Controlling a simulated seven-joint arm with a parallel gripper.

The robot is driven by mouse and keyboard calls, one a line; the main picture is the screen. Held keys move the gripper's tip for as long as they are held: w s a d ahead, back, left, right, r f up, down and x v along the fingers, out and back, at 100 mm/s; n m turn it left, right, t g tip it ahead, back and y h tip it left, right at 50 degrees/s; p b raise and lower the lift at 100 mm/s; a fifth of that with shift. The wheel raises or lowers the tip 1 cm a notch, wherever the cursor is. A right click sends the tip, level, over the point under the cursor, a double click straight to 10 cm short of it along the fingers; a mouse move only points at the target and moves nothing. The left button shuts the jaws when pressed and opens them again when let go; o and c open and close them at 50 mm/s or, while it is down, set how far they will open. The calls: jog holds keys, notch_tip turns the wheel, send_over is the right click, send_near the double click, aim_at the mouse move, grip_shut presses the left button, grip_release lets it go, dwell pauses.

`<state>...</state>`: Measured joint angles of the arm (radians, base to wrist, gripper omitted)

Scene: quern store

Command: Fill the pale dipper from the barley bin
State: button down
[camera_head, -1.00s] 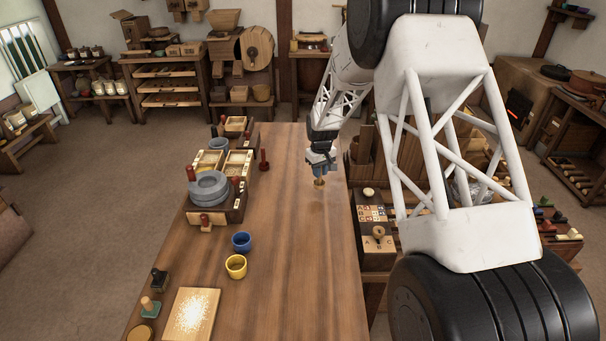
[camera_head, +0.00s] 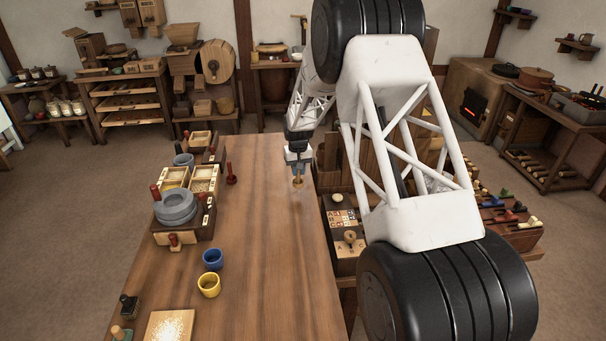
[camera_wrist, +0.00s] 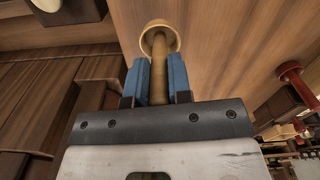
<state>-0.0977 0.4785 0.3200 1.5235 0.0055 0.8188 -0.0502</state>
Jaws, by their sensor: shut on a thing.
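My gripper (camera_head: 298,168) is shut on the handle of the pale dipper (camera_head: 298,182), above the bench near its right edge. In the wrist view the blue fingers of my gripper (camera_wrist: 160,80) grip the tan handle from both sides. The dipper's round, pale cup (camera_wrist: 160,37) sticks out beyond the fingertips, over the bench top. I see no grain in it, but its inside shows poorly. I cannot tell which container is the barley bin; tall wooden bins (camera_head: 330,165) stand beside the bench's right edge, partly behind my arm.
The long wooden bench (camera_head: 260,250) is mostly bare in the middle. At its left stand a stone quern (camera_head: 175,207), compartment boxes (camera_head: 205,178) and a red peg (camera_head: 231,173). A blue cup (camera_head: 212,259) and a yellow cup (camera_head: 208,285) stand nearer.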

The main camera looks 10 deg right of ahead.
jog(key=a+r+n, duration=0.3)
jog(key=a+n, duration=0.6)
jog(key=a, duration=0.9)
jog(key=w+a+r+n, duration=0.1)
jog(key=a+r+n, duration=0.2)
jog(key=a+n, duration=0.6)
jog(key=shift+a+r, duration=0.15)
jog(key=shift+a, duration=5.15)
jog(key=shift+w, duration=0.1)
jog(key=shift+f, duration=0.25)
jog(key=shift+f, duration=3.95)
notch_tip(320, 180, up, 8)
